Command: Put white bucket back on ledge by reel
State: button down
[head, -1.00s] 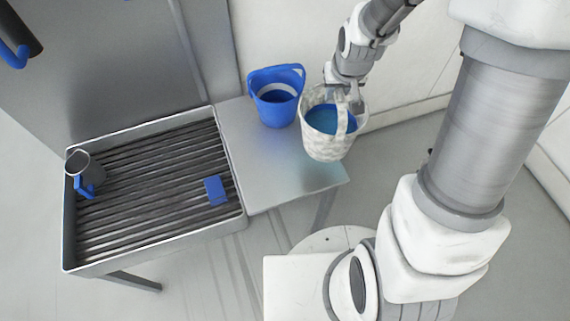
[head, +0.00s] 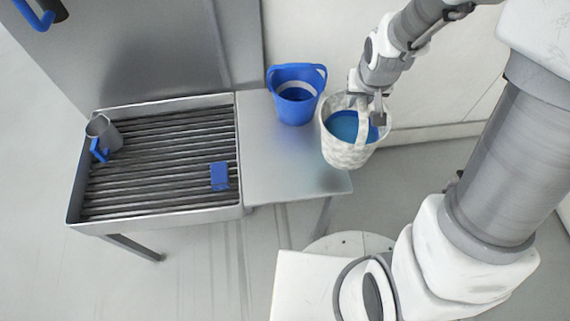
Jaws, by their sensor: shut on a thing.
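The white bucket (head: 346,153) has a mottled white outside, a handle over its top and blue contents that look like liquid. It hangs upright from my gripper (head: 371,110), which is shut on it at the upper rim or handle; my gripper hides the exact contact. The bucket overlaps the right edge of the metal ledge (head: 270,170) in the head view; I cannot tell whether its base touches the ledge. The reel is at most partly seen: a dark cylinder with a blue curved handle (head: 43,22) is at the top left, and I cannot tell if that is it.
A blue bucket (head: 295,105) stands on the back of the ledge, left of the white bucket. Left of the ledge is a slatted metal basin (head: 150,217) holding a grey jug (head: 103,134) and a blue block (head: 219,175). The ledge's front part is clear. A wall runs behind.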

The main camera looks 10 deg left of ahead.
jog(key=shift+s+a+f+n+y+b, duration=0.7)
jog(key=shift+s+a+n, duration=0.5)
jog(key=shift+s+a, duration=4.7)
jog(key=w+a+f+b, duration=0.5)
jog(key=w+f+b, duration=0.2)
jog(key=w+f, duration=0.3)
jog(key=shift+w+a+f, duration=0.2)
jog(key=shift+w+f, duration=0.1)
jog(key=shift+w, duration=0.6)
jog(key=shift+f, duration=0.15)
jog(key=c, duration=0.7)
grip_release()
jog(key=shift+f, duration=0.1)
